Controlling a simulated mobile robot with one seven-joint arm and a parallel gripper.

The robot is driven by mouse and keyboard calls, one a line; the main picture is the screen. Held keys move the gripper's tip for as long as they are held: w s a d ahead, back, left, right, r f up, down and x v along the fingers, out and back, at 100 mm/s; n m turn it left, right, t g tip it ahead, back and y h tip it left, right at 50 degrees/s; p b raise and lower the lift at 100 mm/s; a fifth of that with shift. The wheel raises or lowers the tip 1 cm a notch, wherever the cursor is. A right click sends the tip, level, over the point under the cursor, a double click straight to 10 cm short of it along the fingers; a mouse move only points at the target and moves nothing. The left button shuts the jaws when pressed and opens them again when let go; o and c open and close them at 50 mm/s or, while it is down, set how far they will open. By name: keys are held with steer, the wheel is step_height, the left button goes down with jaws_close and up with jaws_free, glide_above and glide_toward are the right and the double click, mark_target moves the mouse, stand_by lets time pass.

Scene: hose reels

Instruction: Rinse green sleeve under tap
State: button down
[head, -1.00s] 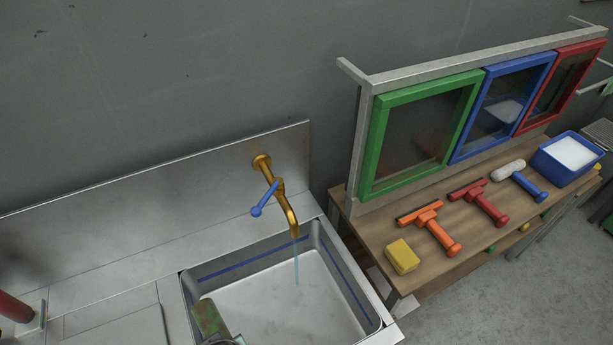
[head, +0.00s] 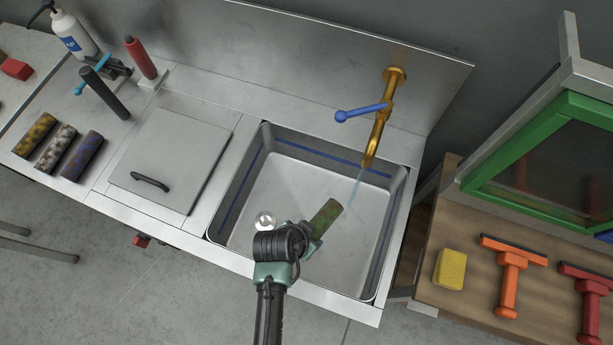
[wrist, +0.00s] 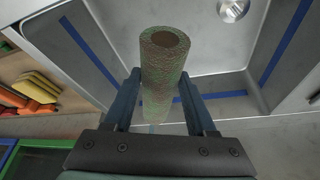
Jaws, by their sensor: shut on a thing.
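The green sleeve (head: 326,216), a hollow tube with brown grime over its green surface, is held over the sink basin (head: 290,193). My gripper (head: 309,236) is shut on it; in the wrist view the sleeve (wrist: 162,75) stands between the two fingers of the gripper (wrist: 163,98), its open end showing. The brass tap (head: 379,130) with a blue lever (head: 360,113) is on the back wall of the sink. A thin stream of water (head: 357,190) runs from its spout. The sleeve is left of and below the stream in the picture, apart from it.
Left of the basin lie a grey lid (head: 172,155) and several dirty sleeves (head: 57,148). A black post (head: 106,92), a red post (head: 140,58) and a bottle (head: 74,35) stand farther back. A wooden bench (head: 440,210) with a yellow sponge (head: 450,268) stands right.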

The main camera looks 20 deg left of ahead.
mark_target(337, 202)
steer(key=shift+a+r+m+p, duration=0.3)
steer(key=shift+a+r+m, duration=0.1)
steer(key=shift+r, duration=0.45)
steer(key=shift+w+d+f+b, duration=0.1)
steer(key=shift+w+f+b, duration=0.2)
steer(key=shift+w+b, duration=0.15)
steer(key=w+d+f+b, duration=0.1)
steer(key=w+b, duration=0.1)
steer(key=w, duration=0.1)
steer(key=w+d+f+b, duration=0.1)
steer(key=w+d+b, duration=0.1)
steer(key=w+b, duration=0.1)
steer(key=w+d+f+b, duration=0.1)
steer(key=w+b, duration=0.1)
steer(key=w, duration=0.2)
steer(key=shift+w+d+f, duration=0.15)
steer(key=shift+d+f, duration=0.05)
steer(key=shift+d, duration=0.05)
steer(key=shift+w+d+f+b, duration=0.1)
steer(key=shift+w+d+b, duration=0.25)
steer(key=shift+w+b, duration=0.35)
steer(key=shift+a, duration=0.25)
steer(key=shift+a, duration=0.2)
steer(key=shift+d+p, duration=0.1)
steer(key=shift+p, duration=0.4)
steer(key=shift+d, duration=0.3)
steer(key=shift+a, duration=0.15)
